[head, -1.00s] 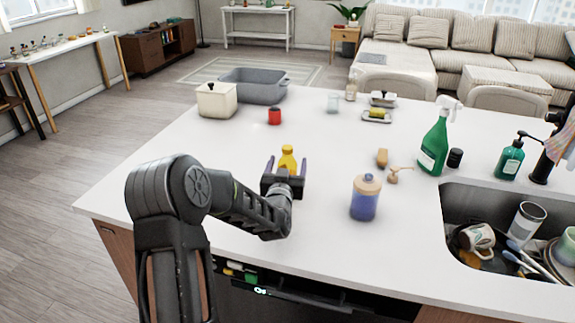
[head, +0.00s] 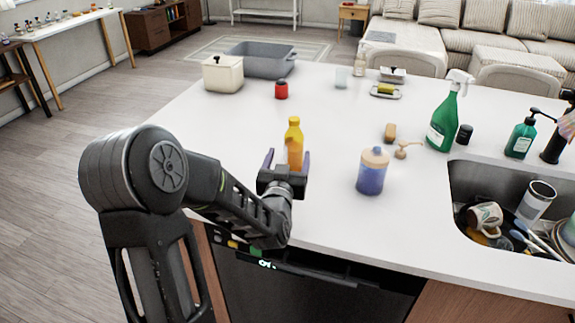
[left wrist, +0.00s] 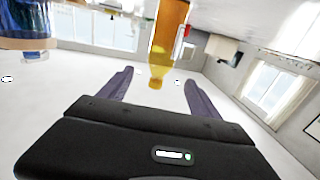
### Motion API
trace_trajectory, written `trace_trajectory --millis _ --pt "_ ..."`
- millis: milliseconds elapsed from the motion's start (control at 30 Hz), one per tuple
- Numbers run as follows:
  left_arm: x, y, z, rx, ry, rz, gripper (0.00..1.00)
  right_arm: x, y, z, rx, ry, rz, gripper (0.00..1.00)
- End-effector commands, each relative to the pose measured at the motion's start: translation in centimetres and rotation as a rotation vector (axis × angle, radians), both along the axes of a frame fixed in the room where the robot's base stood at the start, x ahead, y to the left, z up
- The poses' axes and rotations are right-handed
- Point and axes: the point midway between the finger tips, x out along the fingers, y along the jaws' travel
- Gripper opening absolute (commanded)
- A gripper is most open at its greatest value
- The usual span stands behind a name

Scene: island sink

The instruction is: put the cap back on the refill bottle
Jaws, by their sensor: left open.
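A yellow-orange bottle (head: 294,145), which looks like the refill bottle, stands upright on the white island counter. It also shows in the left wrist view (left wrist: 168,35), narrow end down, beyond the fingers. My left gripper (head: 287,162) is open and empty, just on the near side of the bottle. In the left wrist view its two purple fingers (left wrist: 158,88) are spread apart with the bottle's narrow end between them in the picture. I cannot clearly pick out a separate cap for this bottle. My right gripper is not in view.
A blue-purple jar with a tan lid (head: 372,170) stands right of the gripper. A pump top (head: 406,151) and tan block (head: 390,132) lie behind it. A green spray bottle (head: 442,125), black cylinder (head: 465,134) and filled sink (head: 480,180) are farther right.

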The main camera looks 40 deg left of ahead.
Motion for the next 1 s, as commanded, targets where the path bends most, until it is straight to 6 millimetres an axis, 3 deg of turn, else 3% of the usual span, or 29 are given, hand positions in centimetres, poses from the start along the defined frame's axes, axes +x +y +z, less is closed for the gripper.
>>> trace_trajectory --millis 200,1000 --pt "-1.3 -0.67 0.0 0.0 -0.001 0.0 0.73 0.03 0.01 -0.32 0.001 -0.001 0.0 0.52" --pt "-1.28 -0.68 0.0 0.0 0.0 0.0 0.73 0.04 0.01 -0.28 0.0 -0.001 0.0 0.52"
